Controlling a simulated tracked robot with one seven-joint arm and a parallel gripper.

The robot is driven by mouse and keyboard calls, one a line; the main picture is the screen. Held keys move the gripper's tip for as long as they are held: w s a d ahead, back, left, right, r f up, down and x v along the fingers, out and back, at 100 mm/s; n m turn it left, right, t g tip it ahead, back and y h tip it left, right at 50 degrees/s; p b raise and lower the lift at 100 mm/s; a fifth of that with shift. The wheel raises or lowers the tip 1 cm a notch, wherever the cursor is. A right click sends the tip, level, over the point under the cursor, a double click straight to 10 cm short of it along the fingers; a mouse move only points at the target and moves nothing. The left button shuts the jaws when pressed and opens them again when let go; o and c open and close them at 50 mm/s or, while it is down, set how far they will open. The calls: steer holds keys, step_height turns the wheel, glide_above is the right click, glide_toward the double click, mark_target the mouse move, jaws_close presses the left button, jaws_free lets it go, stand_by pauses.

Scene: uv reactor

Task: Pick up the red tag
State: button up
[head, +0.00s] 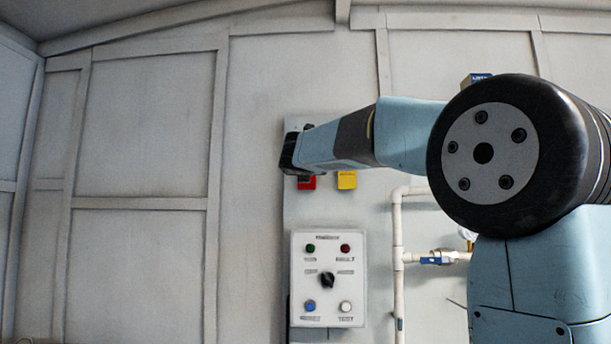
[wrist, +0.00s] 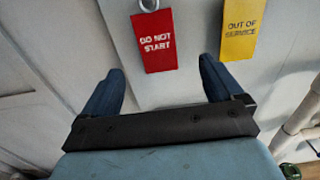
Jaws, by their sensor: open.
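The red tag (wrist: 158,42) hangs from a metal ring on the grey panel in the wrist view and reads "DO NOT START". A small part of the red tag also shows in the head view (head: 307,183), below my gripper, which hides the rest. My gripper (wrist: 158,75) is open and empty in the wrist view. Its two dark fingers are spread, and the tag's lower edge appears between and above the fingertips. In the head view my gripper (head: 290,152) is in front of the upper panel. I cannot tell its depth to the tag.
A yellow "OUT OF SERVICE" tag (wrist: 240,28) hangs right of the red tag, also seen in the head view (head: 347,180). Below is a white control box (head: 328,255) with buttons and a knob. White pipes (head: 397,250) with a blue valve handle (head: 436,261) run at right.

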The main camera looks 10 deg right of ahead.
steer(key=x, duration=0.8)
steer(key=shift+w+r, duration=0.3)
steer(key=shift+w, duration=0.1)
steer(key=shift+a, duration=0.15)
steer(key=c, duration=1.1)
steer(key=shift+r, duration=0.1)
